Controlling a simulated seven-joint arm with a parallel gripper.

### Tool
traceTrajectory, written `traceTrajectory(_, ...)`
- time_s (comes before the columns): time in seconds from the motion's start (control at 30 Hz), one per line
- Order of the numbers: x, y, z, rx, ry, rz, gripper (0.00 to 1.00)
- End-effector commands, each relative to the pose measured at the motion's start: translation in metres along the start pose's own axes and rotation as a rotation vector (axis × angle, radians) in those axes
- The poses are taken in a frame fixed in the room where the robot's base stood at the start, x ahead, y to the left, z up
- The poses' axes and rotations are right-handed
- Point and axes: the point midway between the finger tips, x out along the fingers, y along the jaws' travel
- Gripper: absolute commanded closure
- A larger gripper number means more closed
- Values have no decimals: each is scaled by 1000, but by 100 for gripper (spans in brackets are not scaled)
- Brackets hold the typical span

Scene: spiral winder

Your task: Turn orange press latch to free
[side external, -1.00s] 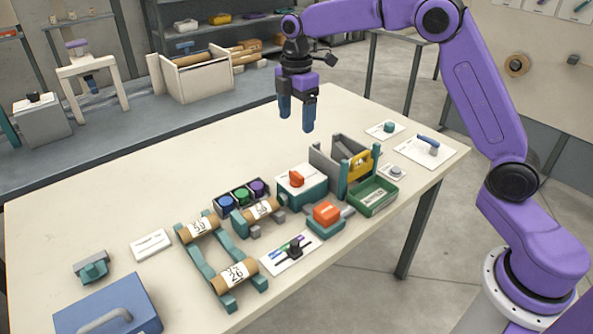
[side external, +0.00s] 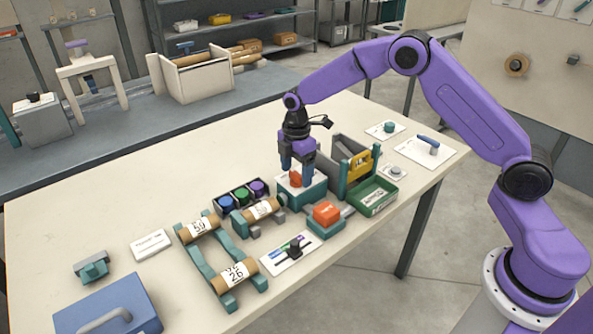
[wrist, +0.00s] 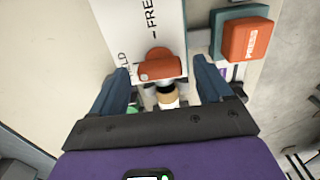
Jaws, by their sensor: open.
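The orange latch (side external: 295,179) sits on the white top of a teal box (side external: 311,193). In the wrist view the latch (wrist: 158,66) lies crosswise, its dotted left end near the partly hidden word ending in "LD". The word "FREE" with a dash is printed above it. My gripper (side external: 296,177) is lowered over the box, pointing down. In the wrist view my gripper (wrist: 161,68) is open, with one finger on each side of the latch and visible gaps between. Whether the fingertips reach down to the latch's height I cannot tell.
An orange PRESS block (wrist: 247,38) on a teal base stands beside the box. A grey-walled stand with a yellow part (side external: 359,166) and a green tray (side external: 371,197) are close on the right. The table's far left is clear.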

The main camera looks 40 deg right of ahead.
Motion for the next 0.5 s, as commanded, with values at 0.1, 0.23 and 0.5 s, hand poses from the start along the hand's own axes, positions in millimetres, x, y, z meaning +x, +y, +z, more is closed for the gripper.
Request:
traceTrajectory(0.1,5,0,0,0,0,0,21)
traceTrajectory(0.23,6,0,0,0,0,1,21)
traceTrajectory(0.5,6,0,0,0,0,0,64)
